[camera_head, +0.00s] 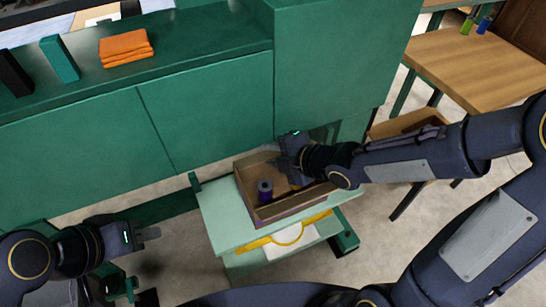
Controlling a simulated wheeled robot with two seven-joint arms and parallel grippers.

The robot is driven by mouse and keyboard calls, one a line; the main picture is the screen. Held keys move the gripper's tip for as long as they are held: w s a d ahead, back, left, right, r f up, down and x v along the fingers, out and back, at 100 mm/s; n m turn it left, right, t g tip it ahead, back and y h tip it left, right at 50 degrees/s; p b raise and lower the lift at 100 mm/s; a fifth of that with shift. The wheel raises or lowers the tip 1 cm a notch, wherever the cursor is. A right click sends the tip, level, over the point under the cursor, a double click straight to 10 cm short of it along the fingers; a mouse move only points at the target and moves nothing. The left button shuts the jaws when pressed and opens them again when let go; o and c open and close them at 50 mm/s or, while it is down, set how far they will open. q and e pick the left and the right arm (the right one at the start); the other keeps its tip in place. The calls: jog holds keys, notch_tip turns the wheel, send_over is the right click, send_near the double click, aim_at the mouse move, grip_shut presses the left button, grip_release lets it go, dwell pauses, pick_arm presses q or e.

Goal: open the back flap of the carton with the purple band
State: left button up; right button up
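A brown cardboard carton (243,188) stands on the pale green top of a low cart. A thin purple strip shows low on its front side. It is open at the top, and a dark purple spool (265,192) stands inside. My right gripper (295,176) is over the carton's back right part, pointing down; its fingertips are hard to make out, and it hides much of the back edge, so the back flap's position is unclear. My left gripper (150,234) is apart from the carton, low at the left, with nothing visible in it; its finger gap is unclear.
The cart top (217,216) has bare room left of the carton. A green cabinet (205,115) stands behind, with an orange folded cloth (125,47) on top. Another open carton (400,124) is beneath the wooden table (480,60) at right.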

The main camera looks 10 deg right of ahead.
jog(key=shift+c, duration=0.3)
grip_shut()
jog(key=shift+r+p, duration=0.25)
jog(key=shift+p, duration=0.4)
jog(key=g+p, duration=0.1)
jog(key=p, duration=0.5)
jog(key=w+r+m+g+h+p, duration=0.1)
jog(key=g+p, duration=0.1)
jog(key=p, duration=0.4)
jog(key=g+h+p, duration=0.1)
jog(key=g+p, duration=0.1)
jog(key=p, duration=0.4)
jog(key=shift+w+a+r+p, duration=0.35)
jog(key=shift+w, duration=0.05)
jog(key=shift+w+f+m+g+h+p, duration=0.15)
jog(key=shift+f+m+g+h+p, duration=0.15)
jog(key=shift+g+p, duration=0.35)
